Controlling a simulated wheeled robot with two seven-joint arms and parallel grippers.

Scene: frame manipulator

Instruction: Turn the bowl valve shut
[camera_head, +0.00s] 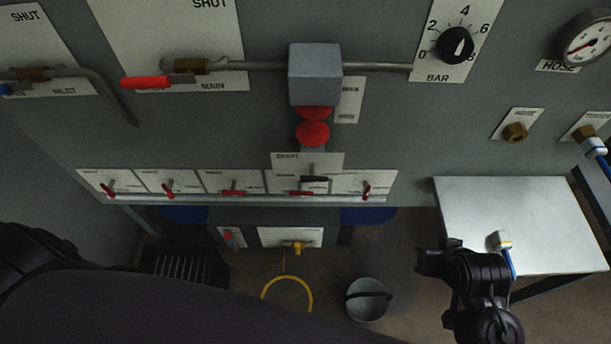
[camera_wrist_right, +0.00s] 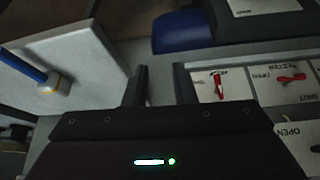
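I cannot read a label that names the bowl valve. A row of small red valve handles on white plates runs along the panel's lower ledge, among them a far-left handle (camera_head: 108,190), a middle handle (camera_head: 233,193) and a far-right handle (camera_head: 366,191). Lower down are a yellow-handled valve (camera_head: 298,247) and a small red one (camera_head: 228,237). My right gripper (camera_head: 424,262) is open and empty, right of and below the row, apart from it. The right wrist view shows its parted fingers (camera_wrist_right: 162,86) beside two red handles (camera_wrist_right: 217,85) (camera_wrist_right: 291,78). My left gripper is out of view.
A pale side table (camera_head: 520,215) carries a blue hose with a white-and-yellow end (camera_head: 499,240). A grey bucket (camera_head: 368,299) and yellow hose loop (camera_head: 287,294) are on the floor. A red main lever (camera_head: 146,82), grey box (camera_head: 314,74) and black knob (camera_head: 455,46) are above.

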